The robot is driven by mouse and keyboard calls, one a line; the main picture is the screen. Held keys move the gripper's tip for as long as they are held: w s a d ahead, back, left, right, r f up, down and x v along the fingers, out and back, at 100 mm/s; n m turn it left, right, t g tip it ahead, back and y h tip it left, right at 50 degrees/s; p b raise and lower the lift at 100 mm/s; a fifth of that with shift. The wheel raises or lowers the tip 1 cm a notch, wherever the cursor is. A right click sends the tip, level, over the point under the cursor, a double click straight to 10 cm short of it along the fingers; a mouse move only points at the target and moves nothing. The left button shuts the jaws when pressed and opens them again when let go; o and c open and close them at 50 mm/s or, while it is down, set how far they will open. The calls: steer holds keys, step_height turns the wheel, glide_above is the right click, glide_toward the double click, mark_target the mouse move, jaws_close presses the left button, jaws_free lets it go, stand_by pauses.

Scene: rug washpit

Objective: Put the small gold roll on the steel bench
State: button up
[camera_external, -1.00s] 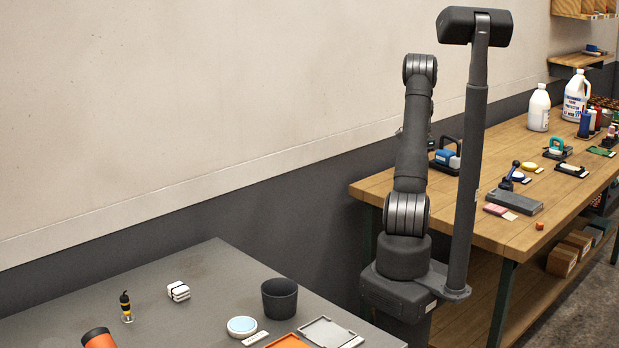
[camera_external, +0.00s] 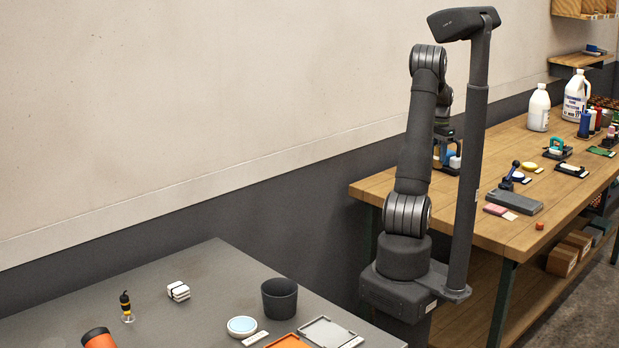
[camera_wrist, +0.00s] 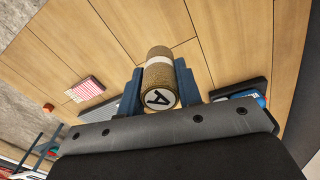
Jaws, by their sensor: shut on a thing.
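The small gold roll (camera_wrist: 160,68), with a white band and a letter A on its round end, is between the blue fingers of my gripper (camera_wrist: 158,82) in the wrist view. The gripper is shut on it, with wooden planks behind it. In the external view my arm mostly hides the gripper, and I cannot make out the roll there. The steel bench (camera_external: 215,262) is the grey surface at the lower left, away from the gripper.
The wooden bench (camera_external: 510,232) holds a grey block (camera_external: 515,203), white bottles (camera_external: 539,108) and small tools. On the steel bench are a dark cup (camera_external: 279,298), a white bundle (camera_external: 178,291), a round blue-white dish (camera_external: 241,326) and trays. Bare steel lies behind the cup.

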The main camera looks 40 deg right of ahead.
steer(key=w+a+n, duration=0.4)
steer(key=w+a, duration=1.1)
steer(key=w, duration=0.1)
steer(key=w+a+n, duration=0.2)
steer(key=w+a, duration=0.2)
steer(key=a, duration=0.5)
steer(key=w+a+n, duration=0.1)
steer(key=w+a, duration=0.4)
steer(key=a, duration=0.5)
steer(key=n, duration=2.3)
glide_above(165, 272)
step_height(165, 272, down, 7)
steer(key=shift+w+d+r, duration=0.1)
steer(key=shift+d+r, duration=0.05)
steer(key=shift+f, duration=2)
